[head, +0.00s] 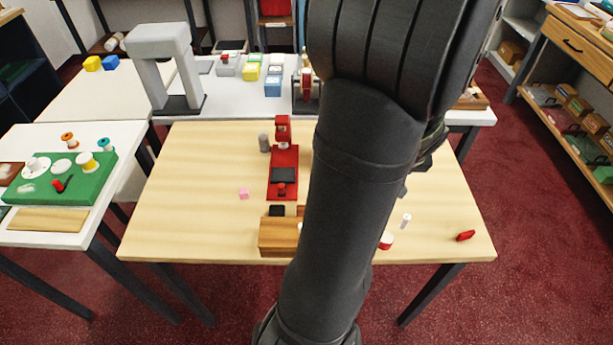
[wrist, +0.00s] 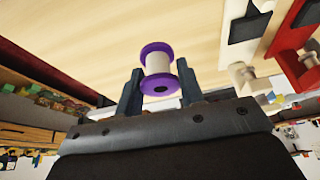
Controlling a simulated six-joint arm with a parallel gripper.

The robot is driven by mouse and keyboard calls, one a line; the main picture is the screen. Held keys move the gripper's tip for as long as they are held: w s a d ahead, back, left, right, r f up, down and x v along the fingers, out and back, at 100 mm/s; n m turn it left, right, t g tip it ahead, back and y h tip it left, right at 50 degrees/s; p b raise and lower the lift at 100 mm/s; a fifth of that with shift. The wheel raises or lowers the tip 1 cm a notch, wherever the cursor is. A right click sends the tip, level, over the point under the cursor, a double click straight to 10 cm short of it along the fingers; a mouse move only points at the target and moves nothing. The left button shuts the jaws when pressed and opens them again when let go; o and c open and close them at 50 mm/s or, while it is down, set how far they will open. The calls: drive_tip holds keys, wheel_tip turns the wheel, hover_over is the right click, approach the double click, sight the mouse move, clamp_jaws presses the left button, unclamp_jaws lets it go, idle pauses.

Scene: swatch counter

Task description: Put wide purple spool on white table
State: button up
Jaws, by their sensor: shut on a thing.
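The purple spool (wrist: 157,50) has purple flanges and a pale middle. In the wrist view it sits between the two fingers of my gripper (wrist: 159,80), which is shut on it. The arm hides the spool in the head view; only dark parts near my wrist show at the arm's right side. A white table (head: 118,195) stands at the left, with a green mat on it. Another white-topped table (head: 225,101) stands at the back, behind the wooden table.
The green mat (head: 98,182) carries several spools. A grey arch (head: 160,45) stands behind.

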drive_tip(key=shift+s+d, duration=0.2)
drive_tip(key=shift+s, duration=0.05)
drive_tip(key=w+a+f, duration=0.4)
drive_tip(key=w+a, duration=0.1)
drive_tip(key=w+a+f, duration=0.2)
drive_tip(key=w, duration=0.1)
drive_tip(key=shift+w+a+f, duration=0.1)
drive_tip(key=shift+a+f, duration=0.1)
drive_tip(key=shift+f, duration=0.15)
drive_tip(key=shift+a+f, duration=0.1)
drive_tip(key=shift+f, duration=0.05)
drive_tip(key=shift+w+f, duration=0.1)
drive_tip(key=shift+f, duration=1.85)
drive_tip(key=shift+f, duration=0.15)
drive_tip(key=o, duration=1)
drive_tip(key=shift+o, duration=0.2)
